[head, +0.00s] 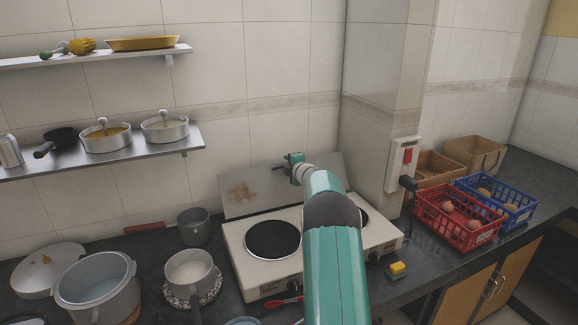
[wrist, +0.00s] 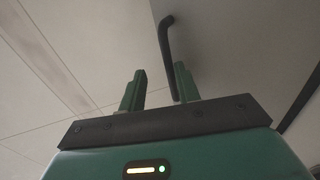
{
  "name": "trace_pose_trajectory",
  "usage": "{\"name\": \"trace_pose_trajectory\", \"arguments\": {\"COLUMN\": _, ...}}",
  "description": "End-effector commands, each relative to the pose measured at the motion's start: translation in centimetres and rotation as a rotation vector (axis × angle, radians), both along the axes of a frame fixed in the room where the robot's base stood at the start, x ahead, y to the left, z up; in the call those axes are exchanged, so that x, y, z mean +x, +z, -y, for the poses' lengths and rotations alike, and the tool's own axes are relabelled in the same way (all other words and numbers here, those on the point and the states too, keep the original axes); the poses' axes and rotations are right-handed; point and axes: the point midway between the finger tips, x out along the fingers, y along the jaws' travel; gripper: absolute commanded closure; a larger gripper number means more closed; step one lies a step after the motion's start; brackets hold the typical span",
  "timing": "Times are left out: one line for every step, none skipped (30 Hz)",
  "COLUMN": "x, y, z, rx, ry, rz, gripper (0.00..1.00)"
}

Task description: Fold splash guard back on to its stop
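The pale panel (wrist: 225,50) fills the right side there.
A white pot (head: 190,270) and a grey saucepan (head: 194,227) stand left of the cooker. A shelf (head: 190,140) with pans is on the wall at left.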

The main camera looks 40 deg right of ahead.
Motion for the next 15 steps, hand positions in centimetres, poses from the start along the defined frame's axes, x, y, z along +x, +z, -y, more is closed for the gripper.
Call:
{"name": "trace_pose_trajectory", "arguments": {"x": 0.04, "y": 0.09, "z": -0.02, "rx": 0.0, "ry": 0.0, "rz": 0.001, "gripper": 0.69}}
{"name": "trace_pose_trajectory", "arguments": {"x": 0.03, "y": 0.06, "z": -0.02, "rx": 0.0, "ry": 0.0, "rz": 0.001, "gripper": 0.69}}
{"name": "trace_pose_trajectory", "arguments": {"x": 0.02, "y": 0.02, "z": -0.02, "rx": 0.0, "ry": 0.0, "rz": 0.0, "gripper": 0.69}}
{"name": "trace_pose_trajectory", "arguments": {"x": 0.02, "y": 0.0, "z": -0.03, "rx": 0.0, "ry": 0.0, "rz": 0.0, "gripper": 0.69}}
{"name": "trace_pose_trajectory", "arguments": {"x": 0.01, "y": -0.03, "z": -0.03, "rx": 0.0, "ry": 0.0, "rz": -0.001, "gripper": 0.69}}
{"name": "trace_pose_trajectory", "arguments": {"x": 0.01, "y": -0.05, "z": -0.02, "rx": 0.0, "ry": 0.0, "rz": -0.001, "gripper": 0.69}}
{"name": "trace_pose_trajectory", "arguments": {"x": 0.01, "y": -0.07, "z": -0.02, "rx": 0.0, "ry": 0.0, "rz": -0.001, "gripper": 0.69}}
{"name": "trace_pose_trajectory", "arguments": {"x": -0.01, "y": -0.09, "z": -0.01, "rx": 0.0, "ry": 0.0, "rz": -0.001, "gripper": 0.69}}
{"name": "trace_pose_trajectory", "arguments": {"x": 0.0, "y": -0.1, "z": -0.02, "rx": 0.001, "ry": 0.0, "rz": -0.002, "gripper": 0.69}}
{"name": "trace_pose_trajectory", "arguments": {"x": -0.01, "y": -0.12, "z": -0.01, "rx": 0.001, "ry": 0.0, "rz": -0.002, "gripper": 0.69}}
{"name": "trace_pose_trajectory", "arguments": {"x": -0.01, "y": -0.13, "z": -0.01, "rx": 0.001, "ry": 0.0, "rz": -0.002, "gripper": 0.69}}
{"name": "trace_pose_trajectory", "arguments": {"x": -0.01, "y": -0.14, "z": -0.02, "rx": 0.001, "ry": 0.0, "rz": -0.002, "gripper": 0.69}}
{"name": "trace_pose_trajectory", "arguments": {"x": -0.02, "y": -0.16, "z": -0.01, "rx": 0.001, "ry": 0.0, "rz": -0.003, "gripper": 0.69}}
{"name": "trace_pose_trajectory", "arguments": {"x": -0.02, "y": -0.17, "z": -0.01, "rx": 0.001, "ry": 0.0, "rz": -0.003, "gripper": 0.69}}
{"name": "trace_pose_trajectory", "arguments": {"x": -0.03, "y": -0.19, "z": -0.01, "rx": 0.001, "ry": 0.0, "rz": -0.003, "gripper": 0.69}}
